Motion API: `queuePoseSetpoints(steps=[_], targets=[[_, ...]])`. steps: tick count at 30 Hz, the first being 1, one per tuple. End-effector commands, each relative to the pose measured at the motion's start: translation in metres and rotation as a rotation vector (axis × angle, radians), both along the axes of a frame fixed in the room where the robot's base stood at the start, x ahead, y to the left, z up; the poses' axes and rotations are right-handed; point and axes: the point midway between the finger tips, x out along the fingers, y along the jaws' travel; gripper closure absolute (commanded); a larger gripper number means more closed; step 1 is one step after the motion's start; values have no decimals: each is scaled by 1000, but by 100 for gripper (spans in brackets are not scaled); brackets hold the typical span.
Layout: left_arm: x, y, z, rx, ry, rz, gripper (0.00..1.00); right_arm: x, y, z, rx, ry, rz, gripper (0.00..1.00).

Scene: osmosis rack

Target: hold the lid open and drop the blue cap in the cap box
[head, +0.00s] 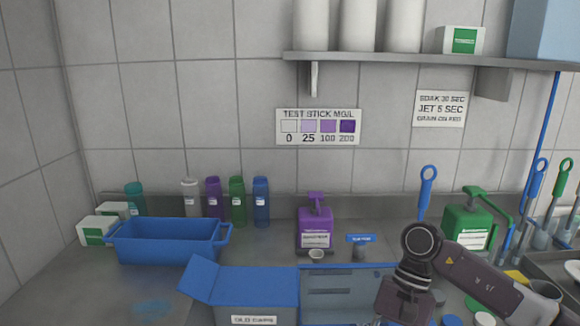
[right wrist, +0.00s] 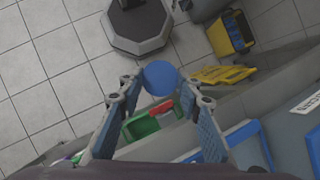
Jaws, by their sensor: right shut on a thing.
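A blue round cap (right wrist: 161,77) shows between the fingertips of my right gripper (right wrist: 160,88) in the right wrist view. My right gripper is shut on it. In the head view my right wrist (head: 403,297) is at the lower right of centre, with its fingertips out of frame. The cap box (head: 212,314) stands at the bottom, left of centre, with a white label on its front, partly cut off. A blue panel covers its top, and a blue flap (head: 200,279) slants up at its left. I cannot tell how far its lid is open. My left gripper is not in view.
A grey tray with blue edges (head: 335,280) lies right of the box. A blue bin (head: 168,247) stands behind left; a purple pump bottle (head: 315,227) stands behind. The right wrist view shows a yellow bucket (right wrist: 231,34) on the floor.

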Motion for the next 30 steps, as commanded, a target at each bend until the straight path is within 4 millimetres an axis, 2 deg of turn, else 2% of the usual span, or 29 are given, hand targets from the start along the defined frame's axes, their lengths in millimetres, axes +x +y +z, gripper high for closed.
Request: queuePoseSetpoints(steps=[3,14,25,27,30], targets=[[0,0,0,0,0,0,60,23,6,22,25,11,-85,75],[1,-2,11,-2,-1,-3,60,86,22,83,88,50,-331,75],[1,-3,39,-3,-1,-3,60,148,38,143,151,89,-573,75],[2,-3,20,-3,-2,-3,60,154,43,115,146,93,-571,75],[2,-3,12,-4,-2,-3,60,162,49,100,148,90,-571,75]])
